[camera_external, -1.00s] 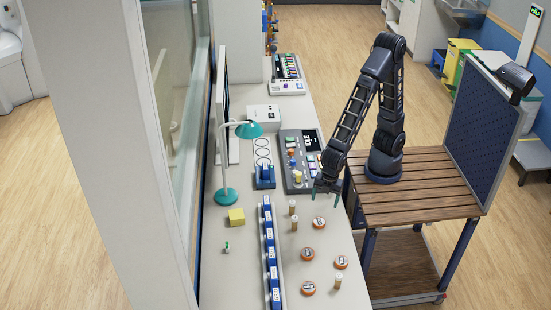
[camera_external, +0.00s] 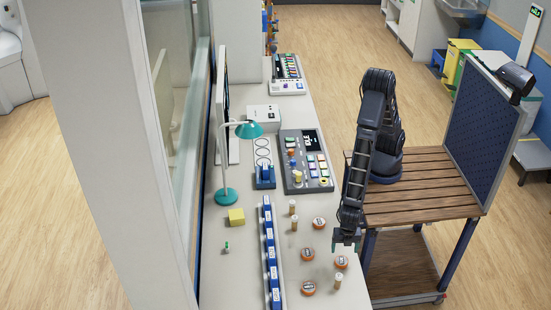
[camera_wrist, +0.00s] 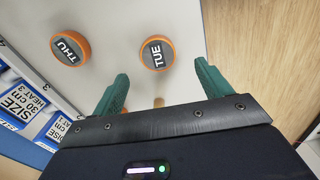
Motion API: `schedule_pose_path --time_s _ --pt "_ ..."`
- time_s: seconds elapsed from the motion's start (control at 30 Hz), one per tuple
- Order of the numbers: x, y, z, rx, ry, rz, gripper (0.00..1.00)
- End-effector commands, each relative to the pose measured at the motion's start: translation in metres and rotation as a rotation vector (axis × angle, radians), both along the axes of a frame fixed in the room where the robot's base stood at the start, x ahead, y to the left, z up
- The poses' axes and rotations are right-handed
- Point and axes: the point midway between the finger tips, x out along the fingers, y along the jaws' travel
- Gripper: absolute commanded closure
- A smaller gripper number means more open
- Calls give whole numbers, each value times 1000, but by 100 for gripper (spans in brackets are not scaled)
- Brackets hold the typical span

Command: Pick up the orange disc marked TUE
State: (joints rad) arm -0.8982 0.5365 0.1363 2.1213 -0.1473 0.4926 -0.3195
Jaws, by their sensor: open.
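The orange disc marked TUE (camera_wrist: 157,52) has a dark grey top and lies flat on the light table, just ahead of my open fingers in the wrist view. It appears to be the disc nearest the table edge (camera_external: 341,262) in the external view, though its label is too small to read there. My gripper (camera_wrist: 163,76) has two green fingers spread apart with nothing held between them. In the external view my gripper (camera_external: 346,243) hangs above the table's right edge, close to that disc.
A disc marked THU (camera_wrist: 70,49) lies left of TUE. Other orange discs (camera_external: 308,288) and small tan bottles (camera_external: 338,282) stand around. A blue labelled strip (camera_external: 271,255) runs along the left. The table ends at the right, over wooden floor (camera_wrist: 268,50).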

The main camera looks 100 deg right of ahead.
Motion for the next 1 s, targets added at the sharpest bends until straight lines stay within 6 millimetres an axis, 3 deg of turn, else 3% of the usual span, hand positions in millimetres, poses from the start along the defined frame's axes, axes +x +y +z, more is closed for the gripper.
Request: schedule_pose_path --time_s 0.1,0.37,0.7,1.0 --pt "0 0 -16 -2 1 0 23" --pt "1 1 -30 -1 0 0 23" --pt "4 2 -70 -2 1 -1 23" --pt "5 3 -74 1 0 -1 23"
